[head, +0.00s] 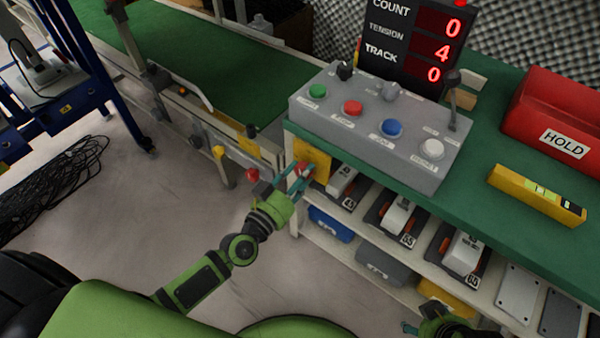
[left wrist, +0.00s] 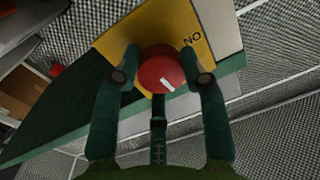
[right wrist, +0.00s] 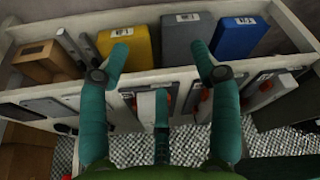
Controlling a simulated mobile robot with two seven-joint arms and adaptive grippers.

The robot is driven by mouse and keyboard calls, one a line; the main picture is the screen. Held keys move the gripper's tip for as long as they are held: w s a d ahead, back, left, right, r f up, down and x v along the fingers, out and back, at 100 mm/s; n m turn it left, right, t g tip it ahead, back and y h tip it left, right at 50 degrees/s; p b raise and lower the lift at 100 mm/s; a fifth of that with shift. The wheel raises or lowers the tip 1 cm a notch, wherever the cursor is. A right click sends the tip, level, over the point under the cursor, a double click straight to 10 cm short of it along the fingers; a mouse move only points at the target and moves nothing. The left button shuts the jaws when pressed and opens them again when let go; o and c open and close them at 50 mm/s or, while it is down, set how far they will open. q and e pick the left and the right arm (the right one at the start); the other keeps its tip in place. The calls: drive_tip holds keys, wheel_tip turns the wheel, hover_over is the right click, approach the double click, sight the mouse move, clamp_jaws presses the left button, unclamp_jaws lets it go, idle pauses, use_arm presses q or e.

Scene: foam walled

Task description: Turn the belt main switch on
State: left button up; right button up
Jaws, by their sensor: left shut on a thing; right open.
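The main switch is a round red knob (head: 301,170) on a yellow plate (head: 312,157) at the bench's left corner. In the left wrist view the knob (left wrist: 160,68) has a white mark at its lower right edge. Lettering reading "NO" from this side, likely an inverted ON, is on the yellow plate (left wrist: 120,38) at its upper right. My left gripper (head: 297,172) is shut on the knob, one finger on each side. My right gripper (right wrist: 158,74) is open and empty in front of the shelves; only part of it shows in the head view.
A grey control box (head: 375,128) with several coloured buttons stands on the green bench, below a COUNT/TENSION/TRACK display (head: 408,35). A red HOLD bin (head: 560,110) and a yellow level (head: 537,195) lie right. Shelves below hold boxes, including a yellow one (right wrist: 130,45). The green belt (head: 180,60) runs left.

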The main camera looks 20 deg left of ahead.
use_arm(q)
drive_tip(key=n+p, duration=0.2)
drive_tip(key=n, duration=0.6)
drive_tip(key=shift+r, duration=0.15)
drive_tip(key=n, duration=0.3)
drive_tip(key=shift+g, duration=0.3)
drive_tip(key=n, duration=0.3)
drive_tip(key=shift+w+a, duration=0.1)
drive_tip(key=shift+n+h, duration=0.4)
drive_tip(key=shift+n, duration=0.7)
use_arm(e)
drive_tip(key=shift+g, duration=0.3)
drive_tip(key=shift+s+x, duration=0.15)
drive_tip(key=shift+x, duration=1.2)
drive_tip(key=shift+s+x, duration=0.2)
drive_tip(key=shift+x, duration=1.15)
use_arm(q)
drive_tip(key=o, duration=1.1)
drive_tip(key=shift+o, duration=0.2)
